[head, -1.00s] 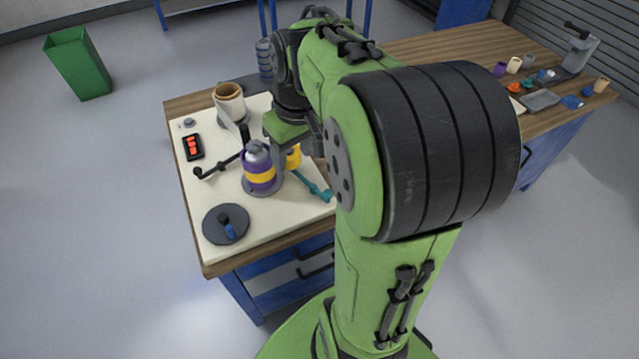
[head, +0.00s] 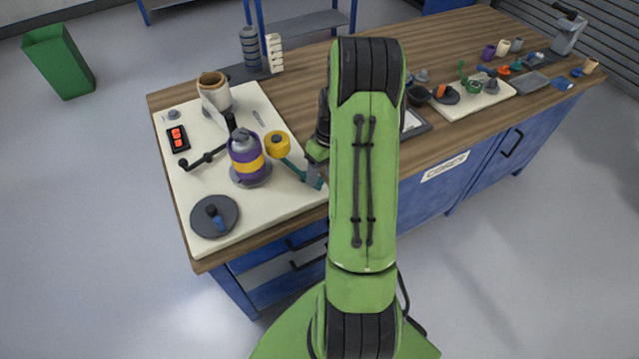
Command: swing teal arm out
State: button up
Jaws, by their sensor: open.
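The teal arm (head: 292,168) is a thin bar on the cream board. It runs from beside the yellow roller (head: 277,144) toward the board's right edge. A purple drum with a yellow band (head: 246,160) stands upright left of it. The finger gap is hard to make out, and I cannot tell whether the fingers touch the bar. Nothing is seen held.
A black arm (head: 206,158) lies left of the drum. A dark disc with a blue knob (head: 214,216) is at the board's front, a red-button box (head: 177,138) at left, and a paper roll (head: 213,91) at the back. The cream board (head: 270,205) is clear in front of the teal arm.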

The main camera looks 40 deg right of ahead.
aim_at(320, 178)
jog(key=f, duration=0.3)
jog(key=shift+a+f, duration=0.25)
jog(key=shift+a, duration=0.1)
grip_shut()
